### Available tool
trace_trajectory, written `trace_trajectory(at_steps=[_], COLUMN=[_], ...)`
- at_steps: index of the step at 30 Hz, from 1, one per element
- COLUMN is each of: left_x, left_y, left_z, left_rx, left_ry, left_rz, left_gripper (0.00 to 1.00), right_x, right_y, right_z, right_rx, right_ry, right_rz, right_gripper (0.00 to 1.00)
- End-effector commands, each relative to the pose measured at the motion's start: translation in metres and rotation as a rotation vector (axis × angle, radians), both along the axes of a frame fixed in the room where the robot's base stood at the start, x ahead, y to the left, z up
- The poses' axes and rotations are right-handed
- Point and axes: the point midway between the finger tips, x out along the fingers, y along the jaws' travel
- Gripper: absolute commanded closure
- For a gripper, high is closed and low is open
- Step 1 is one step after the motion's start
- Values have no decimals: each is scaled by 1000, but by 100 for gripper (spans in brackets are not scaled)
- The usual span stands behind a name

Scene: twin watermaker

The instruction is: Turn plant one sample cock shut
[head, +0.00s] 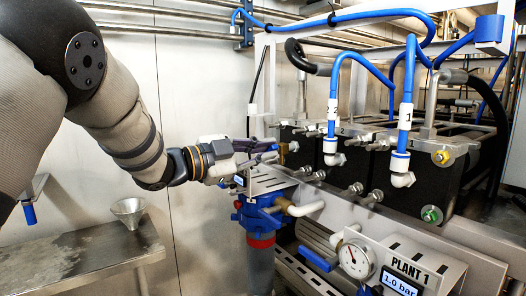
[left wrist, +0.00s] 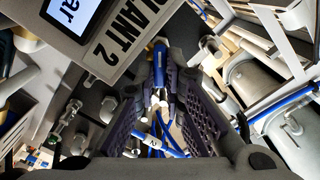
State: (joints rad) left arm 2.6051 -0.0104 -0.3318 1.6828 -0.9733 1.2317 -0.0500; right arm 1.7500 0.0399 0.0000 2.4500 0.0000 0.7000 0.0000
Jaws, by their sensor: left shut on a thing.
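My left gripper (head: 262,150) reaches in from the left, beside the panel above the blue filter head (head: 258,217). In the left wrist view, the gripper (left wrist: 161,98) has its dark ridged fingers shut on a blue-handled lever (left wrist: 159,62), beside the panel marked PLANT 2 (left wrist: 115,40). The fingers partly hide this lever. In the head view, the PLANT 1 panel (head: 418,264) stands at lower right, well away from the gripper. A blue lever (head: 318,258) lies to the left of its gauge (head: 355,258). I cannot tell which lever is the plant one sample cock. My right gripper is not in view.
Blue hoses (head: 370,65) and white elbow fittings (head: 402,170) hang in front of the black tanks (head: 395,180). A metal funnel (head: 128,211) stands on the steel bench (head: 85,258) at left. Open space lies between bench and frame.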

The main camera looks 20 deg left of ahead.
Motion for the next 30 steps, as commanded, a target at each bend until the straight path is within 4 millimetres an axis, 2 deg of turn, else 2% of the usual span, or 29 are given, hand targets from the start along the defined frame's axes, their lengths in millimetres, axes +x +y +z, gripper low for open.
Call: trace_trajectory(at_steps=[15,30], left_x=[0,0], left_y=[0,0], left_z=[-3,-3], left_rx=[368,563], left_ry=[-283,-438], left_rz=[0,0], left_gripper=[100,100], right_x=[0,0], right_y=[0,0], right_z=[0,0], right_rx=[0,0], right_ry=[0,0], right_rz=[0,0], right_gripper=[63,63])
